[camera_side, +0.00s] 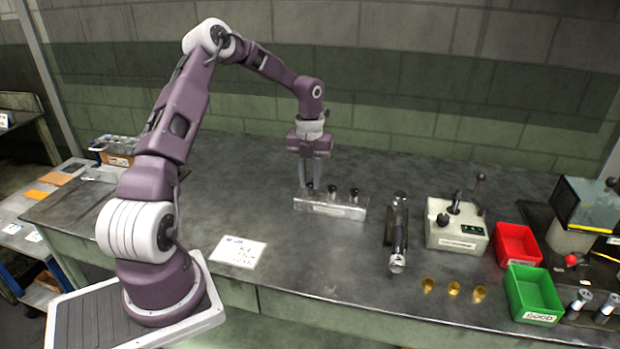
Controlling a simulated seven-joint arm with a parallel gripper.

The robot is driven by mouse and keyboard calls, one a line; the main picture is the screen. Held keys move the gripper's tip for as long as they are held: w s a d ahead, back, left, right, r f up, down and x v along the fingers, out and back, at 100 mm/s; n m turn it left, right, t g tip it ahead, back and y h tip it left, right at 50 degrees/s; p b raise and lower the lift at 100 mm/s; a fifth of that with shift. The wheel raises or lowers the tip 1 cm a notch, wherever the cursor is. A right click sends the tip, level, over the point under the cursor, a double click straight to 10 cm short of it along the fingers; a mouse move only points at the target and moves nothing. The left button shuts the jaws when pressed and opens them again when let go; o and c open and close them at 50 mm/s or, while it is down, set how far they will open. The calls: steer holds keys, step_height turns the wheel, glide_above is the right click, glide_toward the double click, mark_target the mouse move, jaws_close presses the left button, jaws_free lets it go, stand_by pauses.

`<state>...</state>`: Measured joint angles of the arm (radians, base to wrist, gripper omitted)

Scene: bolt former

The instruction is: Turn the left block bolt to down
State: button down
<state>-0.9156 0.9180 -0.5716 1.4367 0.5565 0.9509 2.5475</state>
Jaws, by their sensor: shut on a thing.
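A clear or silvery block (331,208) stands on the bench with dark-topped bolts in its top. The middle bolt (332,190) and right bolt (354,194) stand upright and uncovered. My gripper (310,183) points straight down over the block's left end, its two fingers shut on the left block bolt (309,188). The fingers hide much of that bolt, so I cannot tell which end of it is up. It appears to be at or just above the block's top.
A paper card (236,251) lies left of the block. To the right are a dark fixture with a metal cylinder (398,238), a pale machine with levers (457,233), several brass cups (453,289), a red bin (517,244) and a green bin (533,293). The bench behind the block is clear.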

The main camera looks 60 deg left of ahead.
mark_target(310, 186)
steer(key=shift+r, duration=0.1)
stand_by(0.3)
steer(key=c, duration=1.2)
jaws_free()
steer(key=shift+c, duration=0.2)
step_height(310, 186, up, 7)
steer(key=shift+f, duration=0.15)
steer(key=shift+d+r, duration=0.15)
steer(key=shift+r, duration=0.15)
steer(key=s+d+r+n+t+y, duration=0.1)
steer(key=s+d+r+n, duration=0.3)
steer(key=d+r+n, duration=0.3)
steer(key=s+d+r+n+t+y, duration=0.1)
steer(key=s+d+r+n+y, duration=0.1)
steer(key=s+d+r+n, duration=0.5)
steer(key=s+d+n+t+h, duration=0.3)
steer(key=s+d+n, duration=0.9)
steer(key=s+n, duration=0.1)
steer(key=shift+s+d+f+t, duration=0.15)
steer(key=shift+s+d+t, duration=0.2)
steer(key=shift+s, duration=0.2)
